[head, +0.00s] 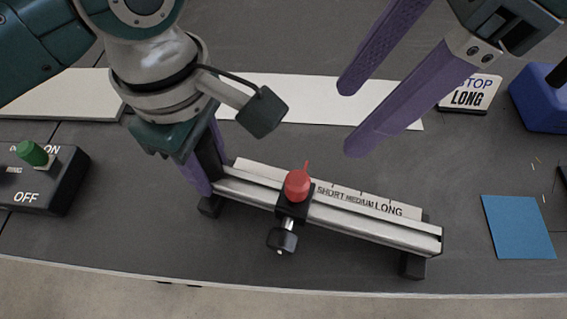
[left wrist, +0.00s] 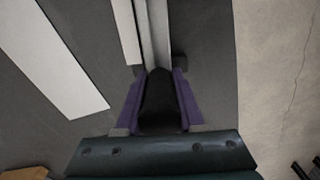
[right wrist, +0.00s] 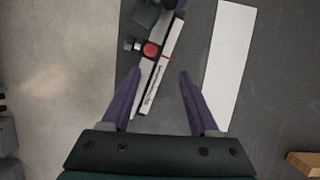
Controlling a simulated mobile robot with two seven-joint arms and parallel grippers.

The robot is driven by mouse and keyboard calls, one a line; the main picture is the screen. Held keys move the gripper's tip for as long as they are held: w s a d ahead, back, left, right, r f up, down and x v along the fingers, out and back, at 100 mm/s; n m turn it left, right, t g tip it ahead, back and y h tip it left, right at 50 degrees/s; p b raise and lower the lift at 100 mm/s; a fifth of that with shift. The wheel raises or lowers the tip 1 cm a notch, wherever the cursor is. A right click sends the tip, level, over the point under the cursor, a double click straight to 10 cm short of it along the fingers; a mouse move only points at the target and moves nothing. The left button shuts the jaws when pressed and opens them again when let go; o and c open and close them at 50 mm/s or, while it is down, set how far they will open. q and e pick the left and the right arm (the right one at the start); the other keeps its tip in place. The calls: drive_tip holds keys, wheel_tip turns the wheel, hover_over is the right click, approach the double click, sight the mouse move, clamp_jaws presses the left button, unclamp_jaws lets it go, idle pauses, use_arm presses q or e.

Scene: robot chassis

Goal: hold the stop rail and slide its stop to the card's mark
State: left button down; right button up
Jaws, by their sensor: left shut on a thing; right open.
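The stop rail (head: 375,226) is a silver bar on black feet, lying slantwise near the table's front edge. A scale behind it reads SHORT, MEDIUM, LONG. Its stop, a black block with a red top (head: 298,184) and a front knob (head: 282,240), sits around the SHORT end. The card (head: 468,93) reads STOP LONG. My left gripper (head: 205,165) is shut on the rail's left end; the left wrist view shows its fingers (left wrist: 159,95) around a dark end part. My right gripper (head: 350,118) is open and empty, above and behind the rail's LONG end. The right wrist view shows the red top (right wrist: 150,49) ahead of the open fingers.
A black switch box (head: 45,185) with a green lever stands at the left. A blue square (head: 518,227) lies at the right, with a blue block (head: 545,95) behind it. White strips (head: 300,95) lie behind the rail. The table between rail and blue square is clear.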

sight(300, 178)
drive_tip(key=a+f+m, duration=0.1)
drive_tip(key=f, duration=0.2)
drive_tip(key=s+a+f+m, duration=0.1)
drive_tip(key=a+f, duration=0.1)
drive_tip(key=f, duration=0.1)
drive_tip(key=a+f+m+t, duration=0.1)
drive_tip(key=f, duration=0.3)
drive_tip(key=shift+s+a+f, duration=0.1)
drive_tip(key=shift+s+a, duration=0.15)
drive_tip(key=shift+s, duration=0.15)
drive_tip(key=shift+c, duration=0.3)
clamp_jaws()
idle(0.9)
